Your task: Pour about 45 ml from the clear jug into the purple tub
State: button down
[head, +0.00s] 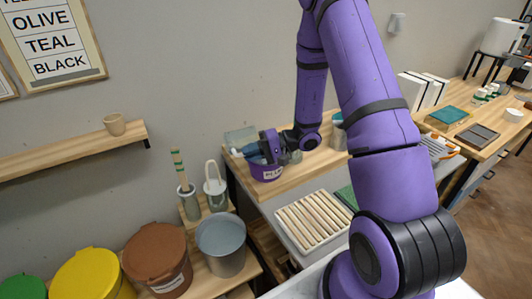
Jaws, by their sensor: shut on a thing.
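The purple tub (266,174) stands near the left end of the wooden worktop, with a pale label on its front. My gripper (270,149) is right above and behind the tub, low over its rim. It is shut on what looks like the clear jug (293,157), a small greyish see-through shape beside the fingers. The jug is mostly hidden by my gripper and is too small to tell its tilt or liquid level. I cannot see any stream, nor the tub's inside.
A clear box-like thing (240,136) and a small white-tipped item (237,153) lie left of the tub. A grey-green container (338,137) stands to the right. A slatted wooden rack (313,221) is in front. Buckets (222,245) and a tool pot (189,203) stand lower left.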

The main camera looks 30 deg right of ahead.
jog(key=shift+w+a+h, duration=0.2)
jog(key=shift+a+h, duration=0.1)
jog(key=shift+a, duration=0.25)
jog(key=shift+w+a+f+g+h, duration=0.1)
jog(key=shift+a+f+g+h, duration=0.15)
jog(key=shift+h, duration=0.25)
jog(key=shift+f+h, duration=0.15)
jog(key=shift+h, duration=0.35)
jog(key=shift+r+g+h, duration=0.3)
jog(key=shift+g+h, duration=0.1)
jog(key=shift+h, duration=0.3)
jog(key=shift+r+g+h, duration=0.3)
jog(key=shift+g+h, duration=0.05)
jog(key=shift+h, duration=0.35)
jog(key=shift+a, duration=0.1)
